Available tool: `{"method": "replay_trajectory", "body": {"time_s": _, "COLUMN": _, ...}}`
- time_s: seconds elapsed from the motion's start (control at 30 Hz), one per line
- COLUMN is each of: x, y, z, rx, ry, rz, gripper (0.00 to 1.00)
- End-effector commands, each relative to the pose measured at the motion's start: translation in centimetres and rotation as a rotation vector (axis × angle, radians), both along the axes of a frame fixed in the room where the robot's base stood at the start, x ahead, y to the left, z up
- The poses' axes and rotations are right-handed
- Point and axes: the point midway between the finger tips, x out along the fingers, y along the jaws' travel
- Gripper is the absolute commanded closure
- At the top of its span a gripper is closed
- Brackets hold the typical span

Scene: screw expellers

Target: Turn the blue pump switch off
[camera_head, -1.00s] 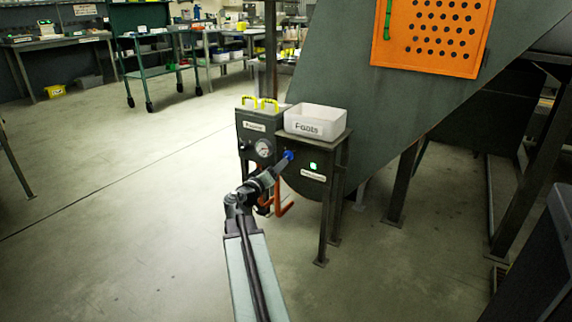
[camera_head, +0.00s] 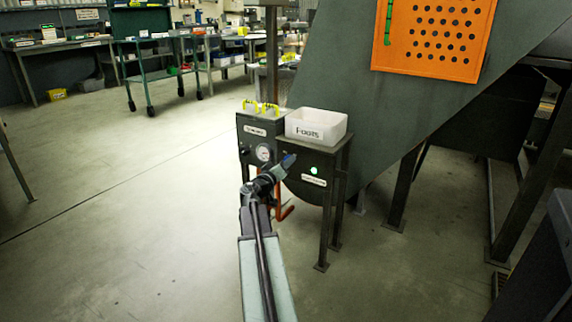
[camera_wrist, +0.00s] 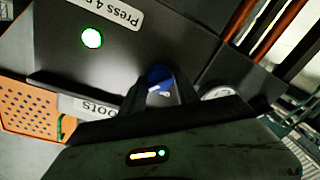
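The blue pump switch (camera_wrist: 158,77) is a round blue knob with a pale mark on the dark panel. In the wrist view it shows at the tips of my gripper (camera_wrist: 160,90), with dark finger parts close around its sides. In the head view the switch (camera_head: 289,160) is a small blue patch, partly hidden by my gripper (camera_head: 280,168). Whether the fingers are closed on it or only beside it is not clear. A green light (camera_head: 314,170) is lit on the panel to the right of the switch; it also glows in the wrist view (camera_wrist: 92,38).
A white labelled bin (camera_head: 317,126) stands on top of the panel stand. A dark box with yellow handles and a round gauge (camera_head: 263,153) is at its left. A large sloping green machine with an orange perforated plate (camera_head: 433,35) rises at right. The floor at left is clear.

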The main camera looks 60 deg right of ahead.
Motion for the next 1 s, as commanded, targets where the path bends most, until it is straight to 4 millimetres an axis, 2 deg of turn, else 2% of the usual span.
{"method": "replay_trajectory", "body": {"time_s": 0.37, "x": -0.21, "y": 0.36, "z": 0.12, "rx": 0.001, "ry": 0.097, "rz": -0.005, "gripper": 1.0}}
{"method": "replay_trajectory", "body": {"time_s": 1.0, "x": -0.09, "y": 0.35, "z": 0.29, "rx": 0.004, "ry": 0.669, "rz": -0.005, "gripper": 1.0}}
